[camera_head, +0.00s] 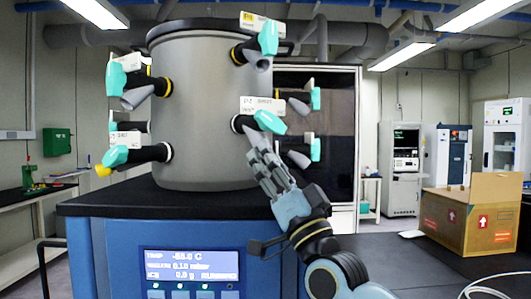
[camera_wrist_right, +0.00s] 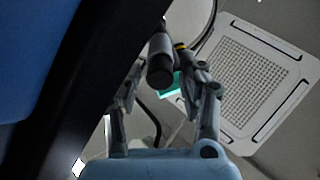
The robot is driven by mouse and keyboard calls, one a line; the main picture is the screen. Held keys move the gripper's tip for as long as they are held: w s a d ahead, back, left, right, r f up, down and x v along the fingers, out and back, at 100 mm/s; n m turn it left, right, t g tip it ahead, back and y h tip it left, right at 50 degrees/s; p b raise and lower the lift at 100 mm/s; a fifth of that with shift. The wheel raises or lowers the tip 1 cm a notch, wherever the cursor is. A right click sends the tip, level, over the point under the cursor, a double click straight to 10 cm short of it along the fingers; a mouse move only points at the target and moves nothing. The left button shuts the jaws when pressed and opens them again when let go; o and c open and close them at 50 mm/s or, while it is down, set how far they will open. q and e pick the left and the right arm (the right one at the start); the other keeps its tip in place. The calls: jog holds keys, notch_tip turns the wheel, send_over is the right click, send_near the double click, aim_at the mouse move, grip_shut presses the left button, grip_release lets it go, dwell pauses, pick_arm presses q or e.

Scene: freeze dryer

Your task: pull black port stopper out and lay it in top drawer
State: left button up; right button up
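The grey drum (camera_head: 203,110) of the freeze dryer carries several black ports with teal valves. My right gripper (camera_head: 256,145) is raised to the lower front-right port (camera_head: 238,123), just under its teal valve (camera_head: 269,122). In the right wrist view, the dark stopper (camera_wrist_right: 160,72) hangs between the two fingers of my right gripper (camera_wrist_right: 164,82). The fingers stand apart on either side of it, and I see no clear grip. In the head view the gripper hides most of this stopper. My left gripper is not in view. I see no drawer.
Other ports with dark grey ends, such as the upper-right one (camera_head: 257,61), and a yellow-ended one (camera_head: 104,170) stick out nearby. The blue cabinet (camera_head: 120,262) with its display (camera_head: 190,268) stands below. A cardboard box (camera_head: 468,222) sits on the right bench.

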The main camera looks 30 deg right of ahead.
grip_shut()
jog(key=shift+f, duration=0.15)
jog(key=shift+s+f, duration=0.25)
jog(key=shift+f, duration=0.05)
jog(key=shift+s+f+b, duration=0.3)
jog(key=shift+s, duration=0.25)
jog(key=shift+s+f+h+b, duration=0.3)
jog(key=shift+s+f+b, duration=0.2)
jog(key=shift+s+f, duration=0.85)
jog(key=shift+s+r, duration=0.1)
